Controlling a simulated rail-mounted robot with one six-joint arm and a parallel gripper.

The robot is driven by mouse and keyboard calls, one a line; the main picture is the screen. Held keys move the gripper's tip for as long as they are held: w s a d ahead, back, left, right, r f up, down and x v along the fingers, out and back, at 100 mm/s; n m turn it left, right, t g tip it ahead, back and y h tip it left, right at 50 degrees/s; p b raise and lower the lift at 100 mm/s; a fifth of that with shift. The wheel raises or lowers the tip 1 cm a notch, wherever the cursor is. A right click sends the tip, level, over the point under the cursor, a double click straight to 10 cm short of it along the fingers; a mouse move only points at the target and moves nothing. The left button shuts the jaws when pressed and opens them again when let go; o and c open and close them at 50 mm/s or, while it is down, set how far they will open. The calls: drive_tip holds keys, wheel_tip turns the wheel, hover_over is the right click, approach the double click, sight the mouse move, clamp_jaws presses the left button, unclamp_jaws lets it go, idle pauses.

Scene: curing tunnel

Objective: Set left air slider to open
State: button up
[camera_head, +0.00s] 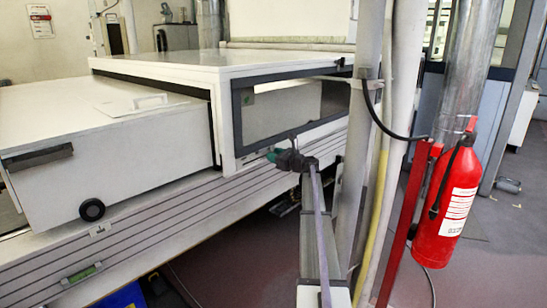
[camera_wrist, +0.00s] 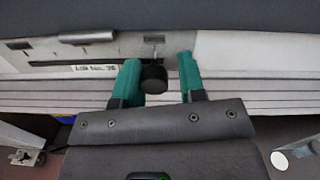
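My gripper (camera_wrist: 159,72) has two teal fingers set apart, open, in the wrist view. A round black knob (camera_wrist: 153,79) shows between them, close to the left finger and with a gap to the right one. The knob hangs in front of a pale panel strip with short slots and a small printed label (camera_wrist: 93,68). I cannot tell for sure whether this knob belongs to the left air slider, nor its setting. In the head view my gripper (camera_head: 276,155) is at the front of the white tunnel housing, by its lower edge; the knob is hidden there.
A metal handle bar (camera_wrist: 88,38) is left of the knob. In the head view a white box (camera_head: 105,150) with a black handle and round black knob (camera_head: 92,209) stands left. Grey pipes and a red fire extinguisher (camera_head: 449,200) stand right of my arm.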

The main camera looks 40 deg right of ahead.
drive_tip(key=shift+o, duration=1.2)
drive_tip(key=shift+s, duration=0.1)
drive_tip(key=s+d, duration=0.1)
drive_tip(key=s, duration=0.6)
drive_tip(key=shift+s, duration=0.15)
